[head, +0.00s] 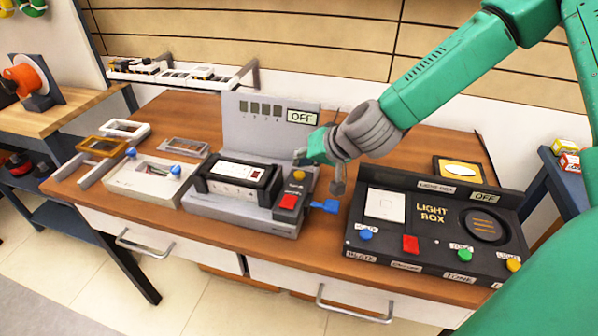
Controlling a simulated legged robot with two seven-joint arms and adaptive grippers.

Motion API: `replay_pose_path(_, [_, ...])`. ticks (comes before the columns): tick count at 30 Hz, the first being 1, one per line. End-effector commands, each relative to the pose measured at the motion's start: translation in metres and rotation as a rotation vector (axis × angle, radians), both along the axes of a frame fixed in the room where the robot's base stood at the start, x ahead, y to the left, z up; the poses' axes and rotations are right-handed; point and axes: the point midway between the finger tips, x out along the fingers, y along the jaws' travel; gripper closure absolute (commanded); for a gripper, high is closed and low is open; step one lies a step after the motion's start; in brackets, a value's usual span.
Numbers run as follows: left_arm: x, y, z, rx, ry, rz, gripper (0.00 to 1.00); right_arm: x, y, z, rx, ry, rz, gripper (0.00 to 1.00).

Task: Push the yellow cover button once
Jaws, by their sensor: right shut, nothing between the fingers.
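The yellow button (299,174) sits on the right part of a grey machine (225,213), above a small label too blurred to read surely. My right gripper (318,160) is shut and empty. It hangs just above and to the right of the yellow button, with a fingertip close over it. I cannot tell whether they touch. The machine's upright panel (262,128) carries a sign reading OFF (303,116). My left gripper is not in view.
A red button (288,201) lies just in front of the yellow one, and a blue lever (325,206) sticks out at the right. A black light box (432,232) with several buttons stands to the right. A white box (150,182) and loose frames (125,129) stand left.

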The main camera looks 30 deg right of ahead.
Motion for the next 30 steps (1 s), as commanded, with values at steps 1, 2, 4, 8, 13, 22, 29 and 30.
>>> replay_pose_path(1, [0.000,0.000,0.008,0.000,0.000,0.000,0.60,0.000,0.000,0.008,0.000,-0.002,0.001,1.00])
replay_pose_path(2, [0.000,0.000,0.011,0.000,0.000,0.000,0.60,0.000,0.000,0.011,0.000,-0.002,0.001,1.00])
replay_pose_path(4, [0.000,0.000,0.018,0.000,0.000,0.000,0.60,0.000,0.000,0.019,-0.002,-0.001,0.001,1.00])
replay_pose_path(8, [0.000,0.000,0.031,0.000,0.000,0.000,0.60,0.000,0.000,0.033,-0.001,-0.001,0.000,1.00])
replay_pose_path(13, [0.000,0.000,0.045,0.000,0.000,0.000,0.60,0.000,0.000,0.047,-0.001,0.000,0.001,1.00])
replay_pose_path(22, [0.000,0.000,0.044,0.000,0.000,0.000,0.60,0.000,0.000,0.045,0.000,0.000,0.000,1.00])
replay_pose_path(29, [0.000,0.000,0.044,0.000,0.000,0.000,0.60,0.000,0.000,0.046,0.000,0.000,0.000,1.00])
replay_pose_path(30, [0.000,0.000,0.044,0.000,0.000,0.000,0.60,0.000,0.000,0.046,0.000,0.000,0.000,1.00])
